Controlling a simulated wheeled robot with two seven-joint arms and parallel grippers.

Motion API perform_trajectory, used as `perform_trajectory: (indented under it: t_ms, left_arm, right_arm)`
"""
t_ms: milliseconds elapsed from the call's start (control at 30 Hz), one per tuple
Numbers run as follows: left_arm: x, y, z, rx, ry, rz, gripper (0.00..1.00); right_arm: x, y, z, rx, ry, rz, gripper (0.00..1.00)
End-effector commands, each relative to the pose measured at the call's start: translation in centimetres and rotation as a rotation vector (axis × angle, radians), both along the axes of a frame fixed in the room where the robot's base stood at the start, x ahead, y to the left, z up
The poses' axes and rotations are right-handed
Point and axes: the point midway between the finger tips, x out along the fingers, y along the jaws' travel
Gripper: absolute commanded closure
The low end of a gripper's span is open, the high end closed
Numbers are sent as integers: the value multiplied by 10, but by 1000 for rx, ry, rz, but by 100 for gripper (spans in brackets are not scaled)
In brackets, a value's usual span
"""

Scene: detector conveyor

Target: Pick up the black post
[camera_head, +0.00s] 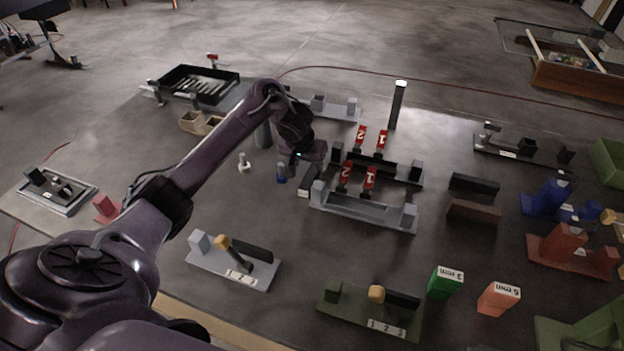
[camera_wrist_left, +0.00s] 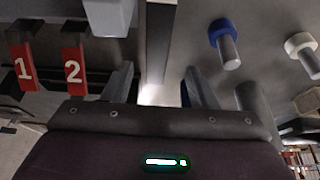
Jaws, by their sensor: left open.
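A tall black post (camera_head: 397,106) with a white top stands upright toward the back of the table in the head view. My left gripper (camera_head: 309,166) is over the table to its left and nearer, clear of this post. In the left wrist view the two fingers (camera_wrist_left: 161,95) are apart. A dark bar with a pale side (camera_wrist_left: 158,45) shows between them; I cannot tell whether it is a black post or whether the fingers touch it. In the head view a dark block with a white lower end (camera_head: 308,191) is close below the gripper. My right gripper is not in view.
Red tags (camera_head: 369,178) on grey and black fixtures stand right of my gripper. A blue-ringed peg (camera_head: 281,173), a white-ringed peg (camera_head: 244,163) and a grey cylinder (camera_head: 263,134) are close on its left. The table in front of the gripper is partly clear.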

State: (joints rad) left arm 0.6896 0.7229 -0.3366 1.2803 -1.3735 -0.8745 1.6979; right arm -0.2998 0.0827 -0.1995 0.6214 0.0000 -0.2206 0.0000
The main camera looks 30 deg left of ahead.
Motion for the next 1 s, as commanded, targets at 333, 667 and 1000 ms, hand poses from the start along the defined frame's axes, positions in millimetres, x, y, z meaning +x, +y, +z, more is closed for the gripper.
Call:
perform_trajectory:
  t_ms: [333, 667, 1000]
  left_arm:
    - [15, -1, -46, -1, 2, 1, 47]
    - [20, 1, -54, 0, -2, 0, 47]
    - [19, 1, -54, 1, -1, 0, 89]
  right_arm:
    - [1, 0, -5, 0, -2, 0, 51]
    - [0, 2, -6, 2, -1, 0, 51]
    - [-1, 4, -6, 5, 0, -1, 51]
